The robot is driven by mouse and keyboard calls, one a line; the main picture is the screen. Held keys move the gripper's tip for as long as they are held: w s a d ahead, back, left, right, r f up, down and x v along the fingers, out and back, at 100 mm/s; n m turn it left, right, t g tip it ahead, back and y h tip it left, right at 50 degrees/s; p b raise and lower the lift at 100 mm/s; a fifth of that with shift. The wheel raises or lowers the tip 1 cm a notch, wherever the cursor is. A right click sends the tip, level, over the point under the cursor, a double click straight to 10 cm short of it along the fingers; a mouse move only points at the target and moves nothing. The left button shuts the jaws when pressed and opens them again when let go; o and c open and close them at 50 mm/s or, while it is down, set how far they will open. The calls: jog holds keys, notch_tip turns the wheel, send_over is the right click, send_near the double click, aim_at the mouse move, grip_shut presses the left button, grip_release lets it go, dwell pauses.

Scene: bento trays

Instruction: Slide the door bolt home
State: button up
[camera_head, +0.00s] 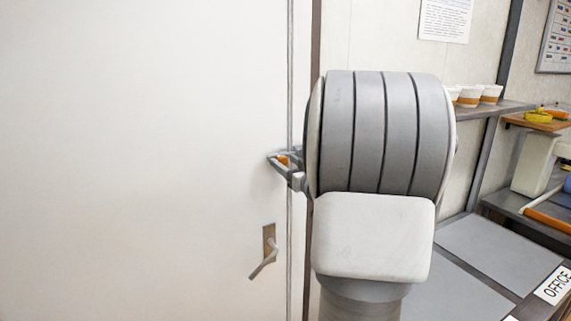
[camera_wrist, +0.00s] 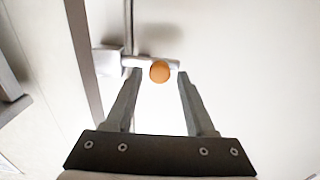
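The door bolt shows in the wrist view as a short pale bar (camera_wrist: 143,62) with a round orange knob (camera_wrist: 160,72). A pale block (camera_wrist: 106,61) sits at the bar's left end; I cannot tell if the bar enters it. In the head view the orange knob (camera_head: 283,160) shows by the door's right edge, partly hidden by my gripper (camera_head: 283,168). In the wrist view my gripper (camera_wrist: 158,75) has its fingers apart, one on each side of the knob, with a visible gap to each. The door (camera_head: 150,150) is white and looks closed.
A lever handle (camera_head: 265,257) sits on the door below the bolt. My arm hides the wall right of the door edge.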

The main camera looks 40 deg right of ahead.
jog(key=shift+o, duration=0.2)
jog(key=shift+s, duration=0.1)
jog(key=shift+s, duration=0.2)
jog(key=b+v, duration=0.1)
jog(key=v, duration=1.6)
jog(key=shift+a, duration=0.15)
jog(key=shift+w, duration=0.1)
